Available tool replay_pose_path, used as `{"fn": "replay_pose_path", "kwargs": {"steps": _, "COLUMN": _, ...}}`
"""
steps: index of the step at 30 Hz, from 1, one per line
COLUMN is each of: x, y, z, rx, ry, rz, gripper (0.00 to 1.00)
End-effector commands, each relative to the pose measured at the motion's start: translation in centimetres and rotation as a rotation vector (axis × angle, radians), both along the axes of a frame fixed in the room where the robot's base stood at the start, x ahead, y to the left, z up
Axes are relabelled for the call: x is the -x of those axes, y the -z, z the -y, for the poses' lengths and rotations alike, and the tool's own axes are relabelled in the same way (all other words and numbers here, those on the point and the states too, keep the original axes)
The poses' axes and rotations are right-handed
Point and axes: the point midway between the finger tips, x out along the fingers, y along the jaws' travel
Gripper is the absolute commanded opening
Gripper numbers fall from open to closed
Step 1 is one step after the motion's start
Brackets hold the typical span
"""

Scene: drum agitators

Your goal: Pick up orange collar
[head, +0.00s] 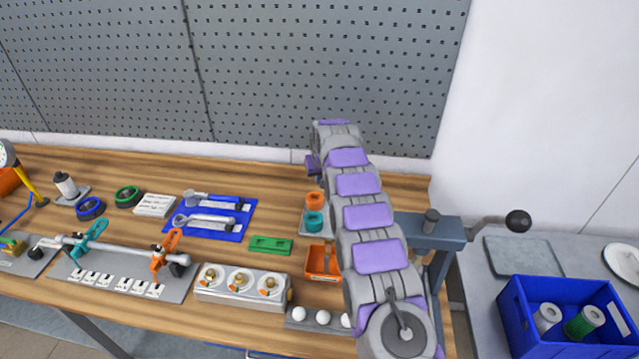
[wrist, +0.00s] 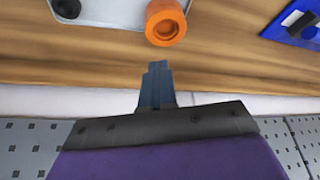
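The orange collar (head: 314,200) is a short thick ring on a pale plate at the back of the wooden bench, just left of my arm. A teal collar (head: 314,221) sits in front of it. In the wrist view the orange collar (wrist: 166,22) is at the top edge, its hole facing the camera. My gripper (wrist: 157,68) points toward it with bare wood between, not touching. The fingers line up with the view and overlap, so their opening cannot be judged. Nothing is seen held. In the head view my arm hides the fingers.
An orange bin (head: 322,262) and a green block (head: 270,246) lie near the collars. A blue tool tray (head: 208,218) is to the left. A vise-like clamp (head: 430,230) stands to the right of my arm. A perforated panel (head: 320,70) rises behind the bench.

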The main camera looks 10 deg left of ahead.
Motion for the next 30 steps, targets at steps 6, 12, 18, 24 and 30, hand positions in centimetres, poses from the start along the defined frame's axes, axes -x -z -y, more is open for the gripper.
{"fn": "replay_pose_path", "kwargs": {"steps": 6, "x": 0.09, "y": -0.33, "z": -0.27, "rx": -0.001, "ry": -0.002, "rz": 0.006, "gripper": 0.13}}
{"fn": "replay_pose_path", "kwargs": {"steps": 12, "x": 0.02, "y": -0.38, "z": -0.18, "rx": -0.003, "ry": -0.002, "rz": 0.007, "gripper": 0.32}}
{"fn": "replay_pose_path", "kwargs": {"steps": 18, "x": 0.05, "y": -0.48, "z": -0.07, "rx": -0.004, "ry": -0.003, "rz": 0.008, "gripper": 0.51}}
{"fn": "replay_pose_path", "kwargs": {"steps": 24, "x": 0.00, "y": -0.45, "z": -0.20, "rx": -0.003, "ry": -0.002, "rz": 0.008, "gripper": 0.70}}
{"fn": "replay_pose_path", "kwargs": {"steps": 30, "x": 0.01, "y": -0.44, "z": -0.29, "rx": -0.003, "ry": -0.003, "rz": 0.009, "gripper": 0.80}}
